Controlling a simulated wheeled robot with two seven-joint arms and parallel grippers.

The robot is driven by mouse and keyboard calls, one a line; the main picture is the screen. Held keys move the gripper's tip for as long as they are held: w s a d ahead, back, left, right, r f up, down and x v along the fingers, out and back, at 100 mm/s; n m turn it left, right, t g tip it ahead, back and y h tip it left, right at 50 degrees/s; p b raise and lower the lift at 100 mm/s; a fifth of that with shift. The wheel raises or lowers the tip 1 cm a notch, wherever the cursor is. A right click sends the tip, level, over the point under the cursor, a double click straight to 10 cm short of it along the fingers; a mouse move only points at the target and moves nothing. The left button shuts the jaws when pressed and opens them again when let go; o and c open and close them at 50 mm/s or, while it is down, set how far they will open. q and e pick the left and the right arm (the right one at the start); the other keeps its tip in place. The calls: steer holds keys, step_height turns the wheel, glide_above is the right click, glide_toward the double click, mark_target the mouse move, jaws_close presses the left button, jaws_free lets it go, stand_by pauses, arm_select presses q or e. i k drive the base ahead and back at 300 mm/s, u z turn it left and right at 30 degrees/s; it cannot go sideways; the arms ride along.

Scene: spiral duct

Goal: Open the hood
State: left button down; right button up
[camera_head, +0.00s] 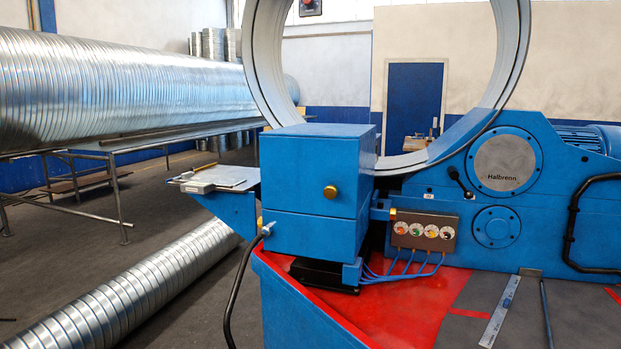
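A blue box-shaped hood (310,171) stands in the middle of the camera_head view, on the near left corner of the blue machine. A seam runs around the box below the knob, and the upper part sits flush on the lower part (302,236), so the hood looks shut. The inside is hidden. Neither of my grippers is in view.
A large steel ring (508,60) rises behind the hood. A control panel (422,231) with several knobs and blue cables is right of it. A black hose (235,290) hangs at its left. A spiral duct (140,290) lies on the floor.

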mark_target(323, 169)
steer(key=z, duration=0.1)
steer(key=k, duration=1)
steer(key=u, duration=0.95)
steer(key=i, duration=1)
steer(key=z, duration=0.65)
steer(key=i, duration=0.85)
steer(key=z, duration=0.8)
